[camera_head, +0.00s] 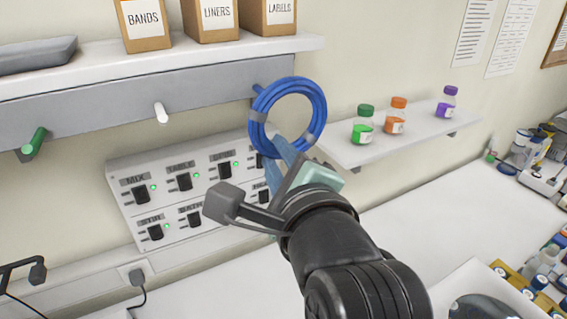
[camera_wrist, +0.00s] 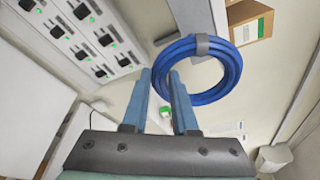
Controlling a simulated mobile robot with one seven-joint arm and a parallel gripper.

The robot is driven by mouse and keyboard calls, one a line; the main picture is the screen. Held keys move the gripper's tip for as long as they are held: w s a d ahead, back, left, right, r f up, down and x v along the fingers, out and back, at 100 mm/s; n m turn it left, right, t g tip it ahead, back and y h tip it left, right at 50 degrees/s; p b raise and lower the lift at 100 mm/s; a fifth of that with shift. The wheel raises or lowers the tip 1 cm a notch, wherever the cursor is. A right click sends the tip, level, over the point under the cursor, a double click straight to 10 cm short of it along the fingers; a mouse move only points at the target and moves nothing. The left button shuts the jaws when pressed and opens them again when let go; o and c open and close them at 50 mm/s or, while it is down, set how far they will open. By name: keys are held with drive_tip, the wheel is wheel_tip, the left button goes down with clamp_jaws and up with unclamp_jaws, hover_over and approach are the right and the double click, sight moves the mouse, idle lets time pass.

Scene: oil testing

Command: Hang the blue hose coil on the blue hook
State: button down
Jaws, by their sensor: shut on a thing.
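The blue hose coil (camera_head: 257,117) is a ring with grey bands, held up in front of the wall rail. My gripper (camera_head: 282,150) is shut on its lower edge. In the wrist view the fingers (camera_wrist: 161,78) meet the near left part of the coil (camera_wrist: 234,68). The blue hook (camera_head: 257,88) shows only as a small piece at the coil's upper left edge, outside the ring opening. The rest of the hook is hidden behind the coil. I cannot tell whether the coil touches it.
The grey rail (camera_head: 90,103) also carries a white hook (camera_head: 161,112) and a green hook (camera_head: 34,142). Labelled boxes (camera_head: 208,20) stand on the shelf above. A switch panel (camera_head: 190,185) is below. A small shelf (camera_head: 390,150) with several bottles is at the right.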

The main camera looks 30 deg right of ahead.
drive_tip(key=shift+a+b+x, duration=0.2)
drive_tip(key=shift+x, duration=0.7)
drive_tip(key=shift+a+b+x, duration=0.2)
drive_tip(key=shift+x, duration=0.7)
drive_tip(key=shift+a+b+x, duration=0.2)
drive_tip(key=shift+x, duration=0.7)
drive_tip(key=shift+w+f, duration=0.35)
drive_tip(key=shift+w, duration=0.35)
drive_tip(key=c, duration=0.6)
unclamp_jaws()
drive_tip(key=f+b+v, duration=0.1)
drive_tip(key=b+v, duration=0.6)
drive_tip(key=v, duration=0.3)
drive_tip(key=shift+s+a+r, duration=0.15)
drive_tip(key=shift+s+r, duration=0.1)
drive_tip(key=shift+s, duration=0.15)
drive_tip(key=shift+s+b, duration=0.15)
drive_tip(key=shift+b, duration=1)
